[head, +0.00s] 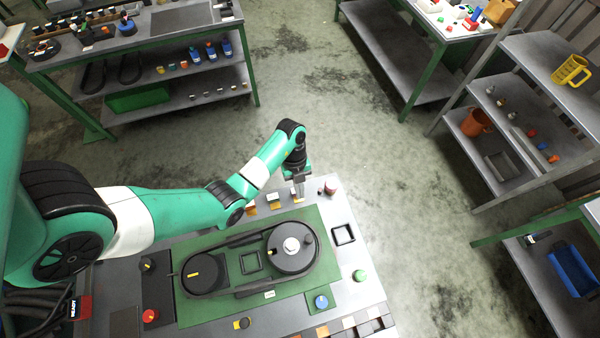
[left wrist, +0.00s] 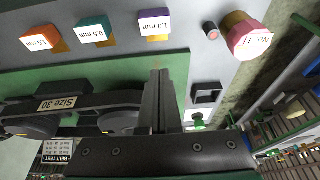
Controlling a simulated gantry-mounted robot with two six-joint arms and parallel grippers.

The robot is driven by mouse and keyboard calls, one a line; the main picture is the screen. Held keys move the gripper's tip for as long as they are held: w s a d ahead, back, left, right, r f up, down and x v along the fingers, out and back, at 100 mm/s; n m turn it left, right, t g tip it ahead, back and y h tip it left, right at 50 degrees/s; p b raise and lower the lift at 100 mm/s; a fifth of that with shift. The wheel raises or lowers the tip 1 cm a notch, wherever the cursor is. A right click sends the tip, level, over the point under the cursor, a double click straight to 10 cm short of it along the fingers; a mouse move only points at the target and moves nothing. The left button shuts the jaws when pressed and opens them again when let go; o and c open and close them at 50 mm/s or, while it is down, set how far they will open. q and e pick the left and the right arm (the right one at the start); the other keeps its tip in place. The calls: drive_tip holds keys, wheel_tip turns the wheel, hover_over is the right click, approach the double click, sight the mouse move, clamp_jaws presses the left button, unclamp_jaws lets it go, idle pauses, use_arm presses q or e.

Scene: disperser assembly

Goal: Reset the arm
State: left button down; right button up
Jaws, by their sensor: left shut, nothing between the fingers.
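My left arm comes in from the left in the head view. Its gripper (head: 299,196) points down near the far edge of the workbench, above the far right part of the green board. In the left wrist view the two fingers (left wrist: 160,76) are together with nothing between them. The green board (head: 215,310) carries a black belt (head: 235,240) around two dark round pulleys, the left one (head: 203,272) and the right one (head: 292,247). In the wrist view a "Size 30" label (left wrist: 57,104) shows by the belt. My right gripper is not in view.
Labelled blocks, orange (left wrist: 38,40), teal (left wrist: 95,31) and purple (left wrist: 154,23), stand along the far edge beside a pink hexagonal piece (left wrist: 250,38). A black square frame (head: 343,234) and a green knob (head: 359,275) are to the right. Shelves (head: 540,50) stand beyond open floor.

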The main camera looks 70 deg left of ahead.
use_arm(q)
drive_tip(key=p+v, duration=0.1)
drive_tip(key=v, duration=0.3)
drive_tip(key=shift+r, duration=0.2)
